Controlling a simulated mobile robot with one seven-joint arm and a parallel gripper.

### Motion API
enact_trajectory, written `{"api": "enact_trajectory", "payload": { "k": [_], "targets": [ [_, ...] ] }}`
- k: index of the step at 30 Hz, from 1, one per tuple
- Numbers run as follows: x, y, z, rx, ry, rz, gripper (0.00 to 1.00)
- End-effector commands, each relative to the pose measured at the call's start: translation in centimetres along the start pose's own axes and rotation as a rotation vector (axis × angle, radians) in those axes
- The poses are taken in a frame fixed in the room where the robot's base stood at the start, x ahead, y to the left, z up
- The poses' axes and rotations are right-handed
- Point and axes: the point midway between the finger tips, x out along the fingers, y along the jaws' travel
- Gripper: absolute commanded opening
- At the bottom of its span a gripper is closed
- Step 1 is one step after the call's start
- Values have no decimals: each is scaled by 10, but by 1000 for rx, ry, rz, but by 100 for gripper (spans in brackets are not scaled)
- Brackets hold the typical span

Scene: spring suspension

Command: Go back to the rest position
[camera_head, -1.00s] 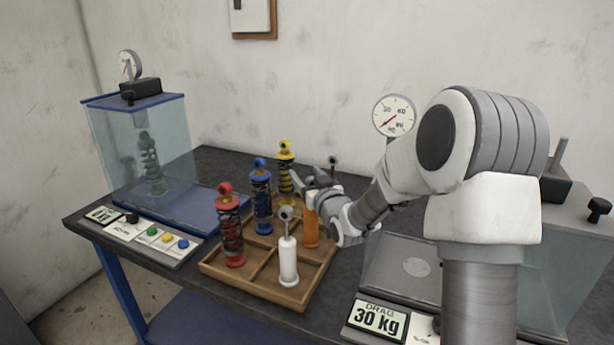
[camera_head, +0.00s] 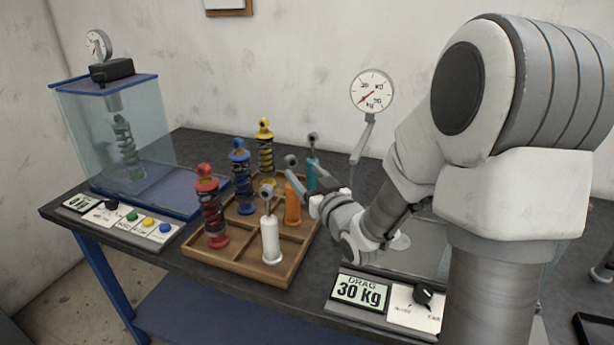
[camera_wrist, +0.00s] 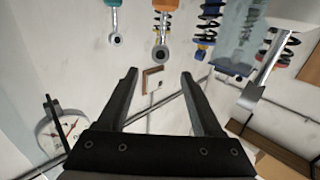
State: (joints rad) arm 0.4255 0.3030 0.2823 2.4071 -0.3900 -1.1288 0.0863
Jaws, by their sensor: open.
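My gripper (camera_wrist: 160,85) is open and empty in the wrist view, its two dark fingers spread with nothing between them. In the head view my gripper (camera_head: 318,190) is beside the right side of the wooden tray, partly hidden by my own arm. The wrist view appears upside down, with an orange damper (camera_wrist: 161,30) and a teal damper (camera_wrist: 114,25) hanging from its top edge, apart from the fingers. In the head view the orange damper (camera_head: 293,203) stands in the tray, and the teal damper (camera_head: 312,172) is behind it.
The wooden tray (camera_head: 268,276) also holds red (camera_head: 211,212), blue (camera_head: 239,180) and yellow (camera_head: 265,155) spring units and a white damper (camera_head: 270,235). A glass test box (camera_head: 118,140) is at left.

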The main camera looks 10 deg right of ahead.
Motion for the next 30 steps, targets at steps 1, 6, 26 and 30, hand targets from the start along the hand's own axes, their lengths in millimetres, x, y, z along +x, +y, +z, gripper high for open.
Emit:
{"api": "enact_trajectory", "payload": {
  "k": [1,6,26,30],
  "targets": [
    [-3,0,0,0,1,0,67],
    [-5,0,0,0,1,0,67],
    [-32,5,-53,-119,-262,113,67],
    [-59,6,-78,-138,-390,170,67]
  ]
}}
